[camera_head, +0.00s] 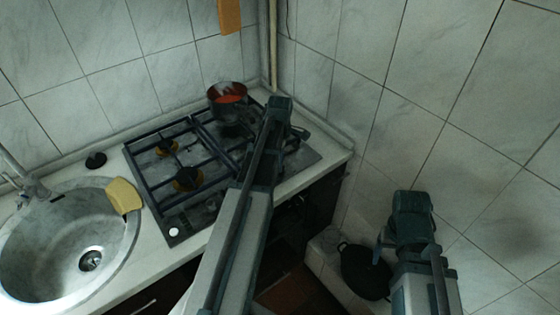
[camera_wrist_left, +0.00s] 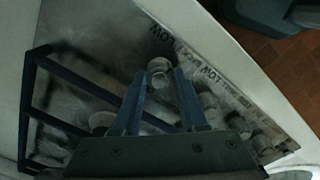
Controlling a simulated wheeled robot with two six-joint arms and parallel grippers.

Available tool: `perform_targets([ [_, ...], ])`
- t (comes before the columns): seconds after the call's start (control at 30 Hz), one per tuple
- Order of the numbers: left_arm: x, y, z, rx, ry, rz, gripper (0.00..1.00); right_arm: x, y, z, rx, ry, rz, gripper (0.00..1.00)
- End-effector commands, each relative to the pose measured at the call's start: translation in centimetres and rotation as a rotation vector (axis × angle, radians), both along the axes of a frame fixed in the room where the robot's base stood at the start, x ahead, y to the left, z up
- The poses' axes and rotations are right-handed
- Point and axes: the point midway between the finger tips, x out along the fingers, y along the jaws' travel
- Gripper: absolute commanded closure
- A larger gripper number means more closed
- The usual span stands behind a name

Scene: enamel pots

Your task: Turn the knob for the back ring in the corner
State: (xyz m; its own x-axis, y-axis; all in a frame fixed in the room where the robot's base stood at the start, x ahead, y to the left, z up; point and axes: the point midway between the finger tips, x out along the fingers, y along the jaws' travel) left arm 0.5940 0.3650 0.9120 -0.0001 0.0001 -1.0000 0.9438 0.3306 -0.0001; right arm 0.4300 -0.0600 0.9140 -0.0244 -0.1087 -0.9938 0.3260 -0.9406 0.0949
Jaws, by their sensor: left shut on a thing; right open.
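The gas hob (camera_head: 180,213) has its knobs in a row along its front edge. In the left wrist view, one pale round knob (camera_wrist_left: 158,64) sits between the fingertips of my left gripper (camera_wrist_left: 160,76), which is shut on it. Other knobs (camera_wrist_left: 208,100) stand along the same edge, towards the lower right. In the head view, my left arm hides most of the knob row; one white knob (camera_head: 174,231) shows at the hob's near left corner. A dark red pot (camera_head: 227,108) stands on the back ring in the corner. My right gripper (camera_head: 381,247) is open, away from the hob.
A round sink (camera_head: 45,250) with a yellow sponge (camera_head: 123,197) on its rim is left of the hob. A black pot (camera_head: 364,272) is low down beside my right arm. Tiled walls (camera_head: 350,60) close off the back and right.

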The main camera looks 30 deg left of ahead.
Motion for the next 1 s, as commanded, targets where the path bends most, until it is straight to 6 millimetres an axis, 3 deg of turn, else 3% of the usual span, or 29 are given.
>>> perform_targets([
  [0.67,0.01,0.01,0.00,0.000,0.000,0.057,1.00,0.00,0.00,0.00,0.000,0.000,0.000,0.26],
  [0.7,0.01,0.01,0.00,0.000,0.000,0.057,0.54,0.00,0.00,0.00,0.000,0.000,0.000,0.26],
  [0.87,0.01,0.01,0.00,0.000,0.000,0.056,0.27,0.00,0.00,0.00,0.000,0.000,0.000,0.26],
  [1.0,0.00,0.00,0.00,0.000,0.000,0.056,0.27,0.00,0.00,0.00,0.000,0.000,0.000,0.26],
])
